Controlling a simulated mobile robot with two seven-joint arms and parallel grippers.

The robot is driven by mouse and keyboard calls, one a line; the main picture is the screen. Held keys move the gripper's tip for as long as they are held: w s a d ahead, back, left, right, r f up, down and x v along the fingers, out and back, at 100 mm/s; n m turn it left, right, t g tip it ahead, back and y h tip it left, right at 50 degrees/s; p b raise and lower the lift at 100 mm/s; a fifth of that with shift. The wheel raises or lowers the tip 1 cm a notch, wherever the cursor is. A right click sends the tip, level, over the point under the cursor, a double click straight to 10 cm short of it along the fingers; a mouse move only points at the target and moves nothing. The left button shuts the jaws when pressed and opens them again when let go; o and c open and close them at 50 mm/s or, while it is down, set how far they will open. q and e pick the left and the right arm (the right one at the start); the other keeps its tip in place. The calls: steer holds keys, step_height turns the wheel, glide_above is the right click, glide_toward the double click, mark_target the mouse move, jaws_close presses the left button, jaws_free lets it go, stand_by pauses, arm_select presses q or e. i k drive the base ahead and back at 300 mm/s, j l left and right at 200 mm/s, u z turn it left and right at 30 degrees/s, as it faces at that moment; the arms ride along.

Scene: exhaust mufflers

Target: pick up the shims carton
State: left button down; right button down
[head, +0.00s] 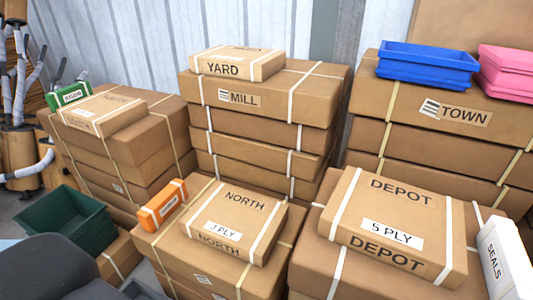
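No carton in the head view is clearly lettered SHIMS. A small orange carton (160,206) lies at the left edge of the front middle stack, its white label too small to read surely. A small green carton (68,97) lies on the left stack beside a flat brown box; its label is also hard to read. A white carton (505,258) at the right edge reads SEALS. Neither of my grippers is in view.
Strapped brown boxes stand in stacks: the NORTH box (236,220) in front, the DEPOT box (398,228) at right, the YARD box (237,64) behind. Blue trays (427,66) and pink trays (508,72) sit at back right. Dark green bins (62,212) stand at left.

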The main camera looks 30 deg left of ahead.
mark_target(151, 215)
steer(key=u, duration=1.75)
steer(key=i+j+z, duration=0.15)
steer(key=j+z, duration=0.3)
steer(key=i+j+z, duration=0.1)
steer(key=j+z, duration=0.4)
steer(key=j, duration=0.2)
steer(key=j+z, duration=0.45)
steer(key=j, duration=0.15)
steer(key=k, duration=0.05)
